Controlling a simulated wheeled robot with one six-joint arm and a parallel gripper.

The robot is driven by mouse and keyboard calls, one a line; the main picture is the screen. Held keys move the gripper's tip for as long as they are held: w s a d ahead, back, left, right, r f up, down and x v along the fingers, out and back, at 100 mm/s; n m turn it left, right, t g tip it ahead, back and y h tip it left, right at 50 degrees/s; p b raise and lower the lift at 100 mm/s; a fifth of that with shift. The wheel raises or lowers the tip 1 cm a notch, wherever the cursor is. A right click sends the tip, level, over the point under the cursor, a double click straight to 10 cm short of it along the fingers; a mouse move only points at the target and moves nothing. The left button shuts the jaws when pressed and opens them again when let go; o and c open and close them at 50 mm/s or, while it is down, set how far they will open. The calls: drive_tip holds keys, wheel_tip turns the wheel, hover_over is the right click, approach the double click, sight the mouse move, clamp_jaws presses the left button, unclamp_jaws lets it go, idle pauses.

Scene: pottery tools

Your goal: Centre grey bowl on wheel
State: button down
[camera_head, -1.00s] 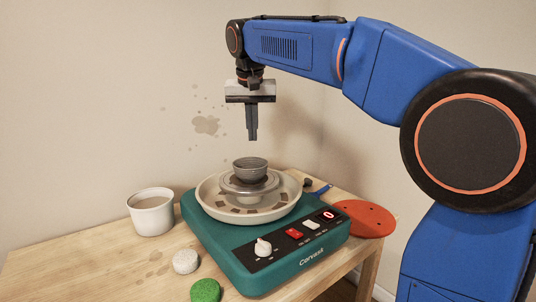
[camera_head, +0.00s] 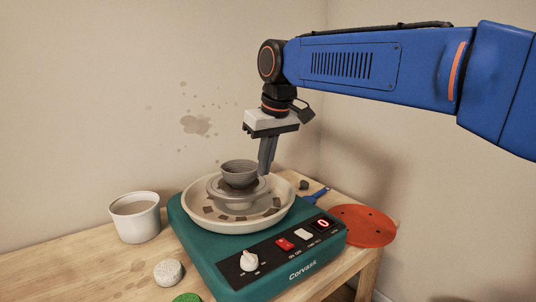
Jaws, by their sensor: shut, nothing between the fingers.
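The small grey bowl (camera_head: 239,174) stands upright on the grey wheel head (camera_head: 221,190) of the teal pottery wheel (camera_head: 210,254). It sits slightly toward the back of the disc as seen here. My gripper (camera_head: 265,173) is shut and empty, pointing down with a slight tilt. Its fingertips are just right of the bowl, close to its rim; I cannot tell whether they touch it. The fingers hide part of the wheel head's right side.
A cream splash pan (camera_head: 213,222) with brown patches rings the wheel head. A white bucket (camera_head: 135,217) stands left. A red disc (camera_head: 362,226) and blue-handled tool (camera_head: 317,195) lie right.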

sight(247, 182)
drive_tip(key=shift+w+a+f, duration=0.5)
drive_tip(key=shift+w+f, duration=0.25)
drive_tip(key=shift+w+a+f, duration=0.55)
drive_tip(key=shift+w+f, duration=0.25)
drive_tip(key=shift+w+a+f, duration=0.5)
drive_tip(key=shift+w+f, duration=0.25)
drive_tip(key=shift+w+a, duration=0.65)
drive_tip(key=shift+w, duration=0.35)
drive_tip(key=shift+s+d, duration=0.1)
